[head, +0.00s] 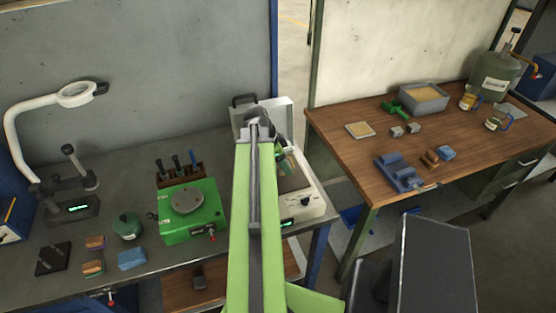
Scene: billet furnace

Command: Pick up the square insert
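My green arm reaches up the middle of the head view, over the right part of the grey bench (120,205). My gripper (284,152) is at its far end, in front of an open light grey case (280,112). It is small and partly hidden by the arm, so I cannot tell whether it is open or shut. I cannot surely make out the square insert. Two small grey blocks, a left one (397,132) and a right one (414,128), lie on the wooden table (335,128) at the right, well away from my gripper.
The wooden table also bears a square tan-topped plate (360,129), a grey tray (424,98), a blue vise (398,172) and a green canister (496,77). A green machine (192,208) and a white magnifier lamp (30,115) stand on the grey bench. A gap separates both worktops.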

